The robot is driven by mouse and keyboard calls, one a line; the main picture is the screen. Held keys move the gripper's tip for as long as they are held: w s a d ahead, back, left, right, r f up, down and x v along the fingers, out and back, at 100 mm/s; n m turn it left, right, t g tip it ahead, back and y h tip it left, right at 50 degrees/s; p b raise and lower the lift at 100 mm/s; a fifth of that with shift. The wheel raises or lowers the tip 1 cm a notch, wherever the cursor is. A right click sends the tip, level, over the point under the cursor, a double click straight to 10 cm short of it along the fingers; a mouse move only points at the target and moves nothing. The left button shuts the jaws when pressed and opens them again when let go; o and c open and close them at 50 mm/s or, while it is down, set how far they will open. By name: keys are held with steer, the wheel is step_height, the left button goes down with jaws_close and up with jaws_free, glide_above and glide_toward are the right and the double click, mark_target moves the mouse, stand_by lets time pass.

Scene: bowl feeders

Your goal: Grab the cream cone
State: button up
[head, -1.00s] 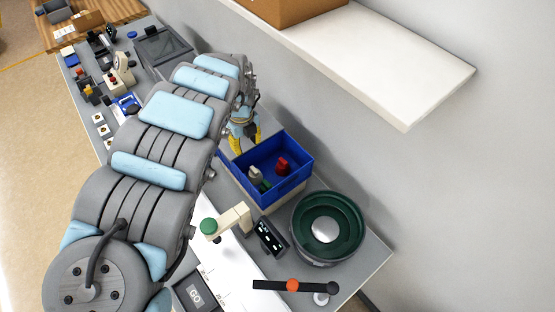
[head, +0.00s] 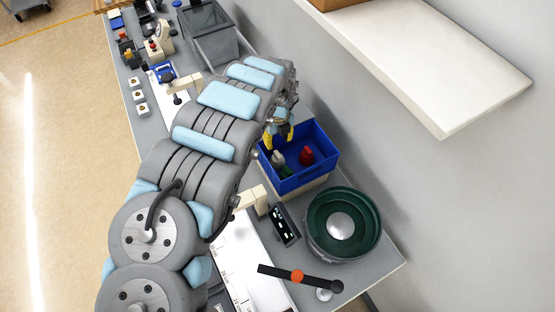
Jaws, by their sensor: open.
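A blue bin (head: 319,176) stands on the bench and holds a few small parts. A pale cream-grey piece (head: 278,158) lies in its left part; it may be the cream cone, but its shape is too small to tell. A dark green piece beside it is partly hidden. A red piece (head: 306,155) is to its right. My gripper (head: 279,137), with yellow fingertips, is open and points down over the bin's upper left side, near the pale piece. I see no contact, and its exact height is unclear. My arm hides part of the bench left of the bin.
A round green bowl feeder (head: 320,208) stands to the right of the bin. A small dark display (head: 284,226) and a black lever with an orange hub (head: 297,276) are in front. A white shelf (head: 440,75) juts from the wall at upper right.

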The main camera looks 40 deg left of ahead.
mark_target(277, 154)
steer(key=shift+f+p, duration=0.4)
steer(key=shift+f, duration=2.95)
steer(key=shift+a+f, duration=0.1)
steer(key=shift+f, duration=1.25)
jaws_close()
